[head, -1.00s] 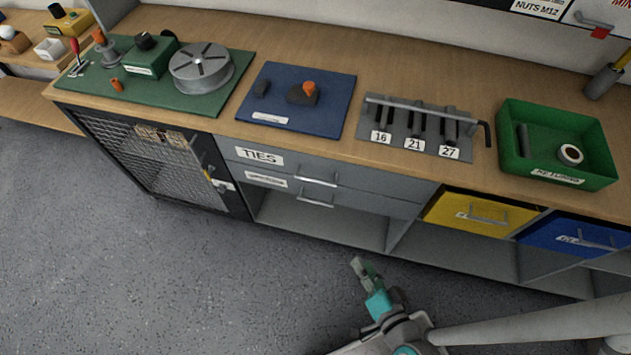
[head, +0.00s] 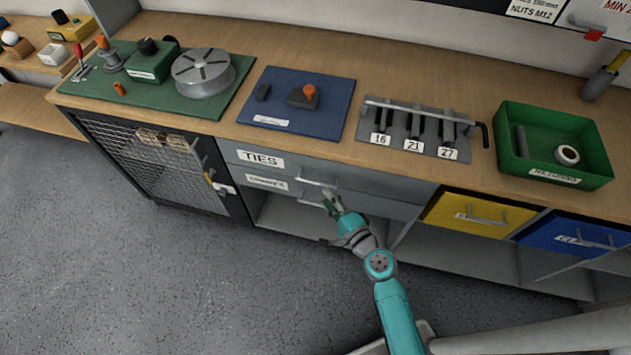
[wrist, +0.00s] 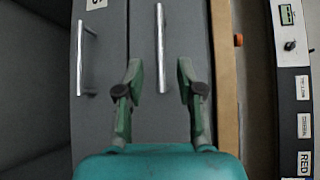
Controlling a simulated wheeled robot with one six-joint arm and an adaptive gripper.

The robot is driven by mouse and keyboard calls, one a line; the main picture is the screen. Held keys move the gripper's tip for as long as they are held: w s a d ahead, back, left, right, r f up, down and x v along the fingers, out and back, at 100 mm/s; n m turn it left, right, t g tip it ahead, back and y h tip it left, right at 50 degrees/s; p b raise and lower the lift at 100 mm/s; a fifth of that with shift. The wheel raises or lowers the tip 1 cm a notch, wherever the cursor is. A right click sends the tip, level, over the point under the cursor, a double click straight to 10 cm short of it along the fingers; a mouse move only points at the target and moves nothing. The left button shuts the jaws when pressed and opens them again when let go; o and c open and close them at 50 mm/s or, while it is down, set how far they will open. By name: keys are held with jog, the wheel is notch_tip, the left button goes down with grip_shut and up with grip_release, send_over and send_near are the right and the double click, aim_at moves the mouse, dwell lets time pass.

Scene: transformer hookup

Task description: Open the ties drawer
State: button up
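The ties drawer (head: 285,169) is the upper grey drawer under the bench top, labelled TIES, and is shut. Its silver bar handle (head: 316,183) also shows in the wrist view (wrist: 161,40). My gripper (head: 329,197) is in front of the drawers, close to the handles. In the wrist view my gripper (wrist: 160,76) is open, and the near end of the ties handle lies between its two fingertips in the picture. Nothing is held. I cannot tell whether the fingers are level with the bar or short of it.
A second grey drawer (head: 345,200) sits just below, shut, its handle (wrist: 87,58) left of the fingers in the wrist view. Below is an open shelf. A mesh cabinet (head: 150,160) stands left, yellow (head: 470,214) and blue (head: 575,238) bins right. The bench top (head: 215,133) overhangs above.

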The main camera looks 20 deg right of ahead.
aim_at(316, 182)
jog(key=x, duration=0.8)
jog(key=shift+s, duration=0.1)
grip_shut()
